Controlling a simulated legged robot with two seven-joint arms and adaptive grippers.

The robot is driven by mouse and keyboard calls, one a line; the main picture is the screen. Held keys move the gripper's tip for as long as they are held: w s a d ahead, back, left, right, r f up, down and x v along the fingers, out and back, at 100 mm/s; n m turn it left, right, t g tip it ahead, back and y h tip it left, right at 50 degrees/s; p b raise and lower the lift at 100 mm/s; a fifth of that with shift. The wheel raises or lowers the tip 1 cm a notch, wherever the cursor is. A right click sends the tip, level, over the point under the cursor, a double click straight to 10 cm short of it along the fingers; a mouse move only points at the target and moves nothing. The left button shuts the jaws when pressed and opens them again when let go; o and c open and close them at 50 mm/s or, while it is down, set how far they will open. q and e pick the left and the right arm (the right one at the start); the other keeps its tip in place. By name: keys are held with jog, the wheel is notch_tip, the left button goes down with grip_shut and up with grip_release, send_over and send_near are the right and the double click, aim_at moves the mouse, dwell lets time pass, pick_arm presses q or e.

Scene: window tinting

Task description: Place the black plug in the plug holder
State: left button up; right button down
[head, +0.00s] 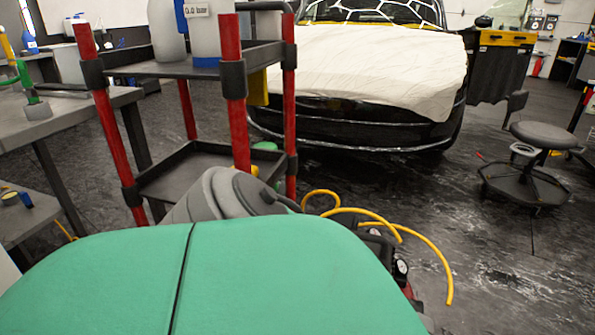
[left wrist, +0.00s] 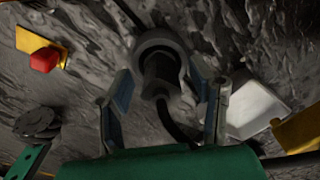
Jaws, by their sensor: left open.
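In the left wrist view, the black plug (left wrist: 158,72) sits inside a round grey ring, which may be the plug holder (left wrist: 158,40). A black cable (left wrist: 175,124) curves down from the plug. My left gripper (left wrist: 160,82) is open, with one blue-padded finger on each side of the plug. I cannot tell whether either finger touches it. The view is dark, so how deep the plug sits in the ring is unclear. Neither the plug nor my grippers can be made out in the head view. My right gripper is in neither view.
A red-posted cart (head: 200,66) carrying bottles stands left of centre, beside a grey workbench (head: 62,118). A yellow hose (head: 432,248) lies on the floor. A car under a white cover (head: 370,65) and a stool (head: 544,136) stand behind. Open floor lies at right.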

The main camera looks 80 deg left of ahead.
pick_arm(q)
notch_tip(320, 180, up, 12)
jog(key=p, duration=0.6)
jog(key=w+d+r+n, duration=0.5)
jog(key=d+r+n, duration=0.2)
jog(key=r, duration=0.4)
jog(key=w+d+r+n, duration=0.6)
jog(key=d+r, duration=0.4)
jog(key=r, duration=0.2)
jog(key=shift+w+n+t, duration=0.3)
jog(key=shift+n, duration=0.1)
